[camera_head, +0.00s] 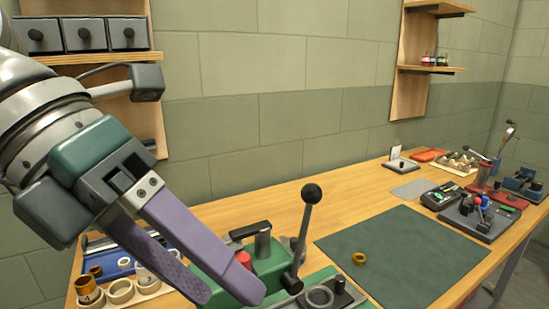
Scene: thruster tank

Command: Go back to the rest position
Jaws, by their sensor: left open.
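My left gripper (231,291) comes in from the left and hangs over the front left part of the wooden table (390,187). Its two purple fingers are apart, and I see nothing held between them. The fingertips cover part of a green device (268,262) with a black ball-topped lever (304,235). I cannot tell whether they touch it. My right gripper is not in view.
A dark green mat (402,250) with a small brass ring (359,258) lies right of the lever. A tray of rings (122,291) sits at front left. Several tools and a multimeter (441,196) stand at the right. Wall shelves (428,69) hang behind.

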